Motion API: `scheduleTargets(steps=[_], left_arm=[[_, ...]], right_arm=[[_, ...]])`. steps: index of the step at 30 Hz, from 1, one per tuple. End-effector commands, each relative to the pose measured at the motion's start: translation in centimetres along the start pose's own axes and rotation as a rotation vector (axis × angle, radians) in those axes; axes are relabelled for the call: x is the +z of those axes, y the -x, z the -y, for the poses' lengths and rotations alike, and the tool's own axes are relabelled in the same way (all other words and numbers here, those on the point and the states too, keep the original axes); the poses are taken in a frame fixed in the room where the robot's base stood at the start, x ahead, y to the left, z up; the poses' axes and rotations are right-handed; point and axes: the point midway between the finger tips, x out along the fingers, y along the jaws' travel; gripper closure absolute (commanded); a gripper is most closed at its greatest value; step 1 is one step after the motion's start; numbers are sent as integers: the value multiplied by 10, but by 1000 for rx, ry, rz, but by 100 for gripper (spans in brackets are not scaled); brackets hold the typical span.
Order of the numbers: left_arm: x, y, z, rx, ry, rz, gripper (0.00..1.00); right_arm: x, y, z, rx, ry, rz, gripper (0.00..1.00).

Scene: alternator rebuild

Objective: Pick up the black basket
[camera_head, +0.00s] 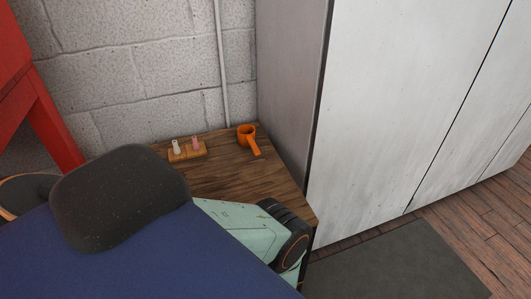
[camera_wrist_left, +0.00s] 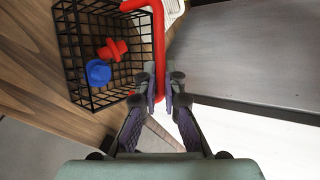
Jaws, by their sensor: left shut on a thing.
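The black wire basket (camera_wrist_left: 72,45) shows at the upper left of the left wrist view, over a wooden surface. Its red handle (camera_wrist_left: 158,35) comes down to my left gripper (camera_wrist_left: 162,88), whose fingers are shut on it. Inside the basket are a red object (camera_wrist_left: 113,49) and a blue object (camera_wrist_left: 98,72). Whether the basket touches the surface below is unclear. The head view shows neither the basket nor my left gripper's fingers. My right gripper is in neither view.
A wooden table (camera_head: 235,178) stands against a block wall and beside a tall white cabinet (camera_head: 395,110). An orange cup (camera_head: 246,136) and a small wooden holder (camera_head: 186,152) with two small items are at its back. A dark mat (camera_head: 400,265) lies on the floor.

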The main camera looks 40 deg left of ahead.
Motion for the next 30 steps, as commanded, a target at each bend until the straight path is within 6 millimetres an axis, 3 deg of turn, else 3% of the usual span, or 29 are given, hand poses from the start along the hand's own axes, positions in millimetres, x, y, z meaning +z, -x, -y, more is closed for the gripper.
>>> scheduleTargets(steps=[5, 21, 30], left_arm=[[1, 4, 6, 0, 0, 0, 100], [19, 47, 76, 0, -1, -1, 100], [21, 52, 83, 0, 0, 0, 100]], right_arm=[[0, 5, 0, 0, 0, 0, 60], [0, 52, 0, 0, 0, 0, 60], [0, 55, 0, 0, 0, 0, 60]])
